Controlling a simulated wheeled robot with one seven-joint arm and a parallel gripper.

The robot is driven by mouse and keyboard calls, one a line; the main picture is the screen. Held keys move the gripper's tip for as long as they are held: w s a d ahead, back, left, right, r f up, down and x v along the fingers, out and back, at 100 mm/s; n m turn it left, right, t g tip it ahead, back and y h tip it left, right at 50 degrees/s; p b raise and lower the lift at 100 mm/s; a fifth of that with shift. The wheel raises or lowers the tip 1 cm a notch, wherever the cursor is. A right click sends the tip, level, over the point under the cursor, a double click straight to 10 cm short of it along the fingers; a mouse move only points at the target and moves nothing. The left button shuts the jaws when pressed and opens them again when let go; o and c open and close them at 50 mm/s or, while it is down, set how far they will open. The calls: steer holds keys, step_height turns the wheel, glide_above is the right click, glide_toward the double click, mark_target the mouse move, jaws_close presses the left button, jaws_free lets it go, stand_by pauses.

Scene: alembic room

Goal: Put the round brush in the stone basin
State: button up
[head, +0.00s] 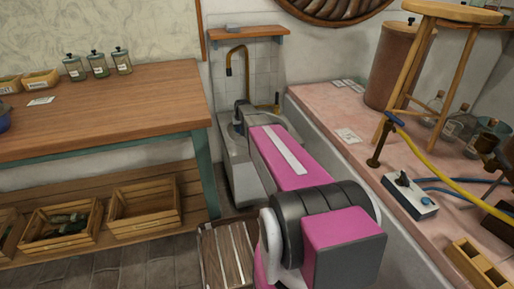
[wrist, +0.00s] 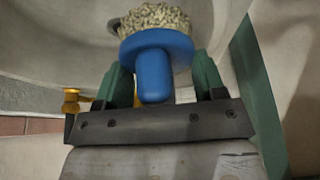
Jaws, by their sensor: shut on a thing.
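The round brush (wrist: 155,48) has a blue handle with a wide collar and a head of pale speckled bristles. In the wrist view its handle is between the green fingers of my gripper (wrist: 160,78), which is shut on it. The bristles point away from the gripper. The stone basin (head: 238,172) is a grey block in the corner below the tap in the head view, partly hidden by my arm. A curved grey surface, seemingly the basin (wrist: 55,50), lies behind the brush in the wrist view. I cannot tell whether the brush touches it.
A brass tap (head: 229,68) rises over the basin under a small wooden shelf (head: 248,32). A wooden table (head: 110,110) stands to the left. A pink-topped counter (head: 345,115) with a stool, a blue-handled valve and a yellow hose runs along the right. A slatted crate (head: 225,255) sits on the floor.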

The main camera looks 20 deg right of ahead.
steer(key=x, duration=0.3)
steer(key=d+x, duration=0.1)
steer(key=x, duration=0.1)
steer(key=shift+s+f, duration=0.15)
steer(key=shift+s, duration=0.1)
steer(key=shift+w+d+f, duration=0.15)
steer(key=shift+f, duration=0.15)
steer(key=w+d+f, duration=0.1)
steer(key=d+f, duration=0.1)
steer(key=d, duration=0.1)
steer(key=w+d+f, duration=0.2)
steer(key=d, duration=0.1)
steer(key=w+d+f, duration=0.1)
steer(key=d+f, duration=0.1)
steer(key=d, duration=0.2)
steer(key=shift+w+d+f, duration=0.1)
steer(key=shift+w+f, duration=0.15)
steer(key=shift+f, duration=2.1)
steer(key=shift+f, duration=0.15)
steer(key=o, duration=1)
steer(key=shift+c, duration=0.2)
